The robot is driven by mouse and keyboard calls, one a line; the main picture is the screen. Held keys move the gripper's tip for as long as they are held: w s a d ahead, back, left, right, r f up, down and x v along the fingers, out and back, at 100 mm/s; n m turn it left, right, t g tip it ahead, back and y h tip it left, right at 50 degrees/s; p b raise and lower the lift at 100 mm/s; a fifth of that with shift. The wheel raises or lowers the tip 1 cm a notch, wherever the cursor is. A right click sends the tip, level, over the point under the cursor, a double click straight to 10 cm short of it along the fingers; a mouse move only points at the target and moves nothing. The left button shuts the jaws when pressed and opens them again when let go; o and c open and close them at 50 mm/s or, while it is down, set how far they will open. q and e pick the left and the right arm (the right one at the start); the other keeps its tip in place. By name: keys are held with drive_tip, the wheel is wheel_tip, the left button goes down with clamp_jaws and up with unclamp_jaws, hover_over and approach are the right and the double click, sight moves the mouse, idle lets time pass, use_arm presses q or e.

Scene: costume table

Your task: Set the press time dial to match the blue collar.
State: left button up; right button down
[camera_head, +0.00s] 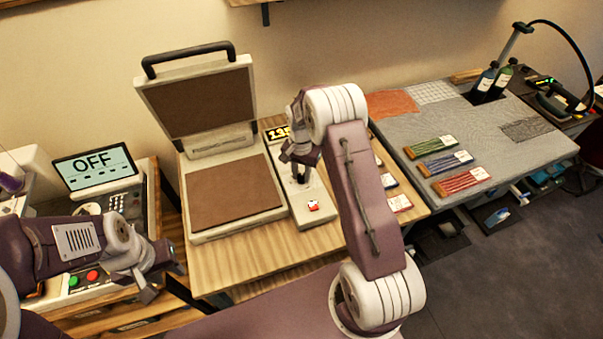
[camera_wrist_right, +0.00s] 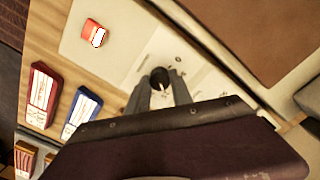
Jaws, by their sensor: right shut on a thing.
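The press time dial, a black knob (camera_wrist_right: 160,77) with a white pointer mark, sits on the pale control strip (camera_head: 318,214) beside the press. My right gripper (camera_head: 298,172) reaches down onto it, and its fingers (camera_wrist_right: 158,90) are shut on the knob's sides. A display with yellow digits (camera_head: 276,133) is partly hidden by my right arm; its full number is unreadable. A blue strip with a white label (camera_head: 445,164) lies on the grey mat between a green strip (camera_head: 430,147) and a red one (camera_head: 461,182). My left gripper (camera_head: 161,282) is open and empty.
A red switch (camera_head: 313,206) is in front of the dial. Red (camera_wrist_right: 42,97) and blue (camera_wrist_right: 80,112) labelled blocks lie beside the strip. A screen reading OFF (camera_head: 92,168) stands at left.

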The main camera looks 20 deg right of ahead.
sight(301, 176)
drive_tip(key=shift+m, duration=0.6)
drive_tip(key=c, duration=1.1)
unclamp_jaws()
drive_tip(key=shift+c, duration=0.2)
drive_tip(key=shift+r, duration=0.1)
wheel_tip(301, 176, up, 9)
drive_tip(key=b, duration=0.1)
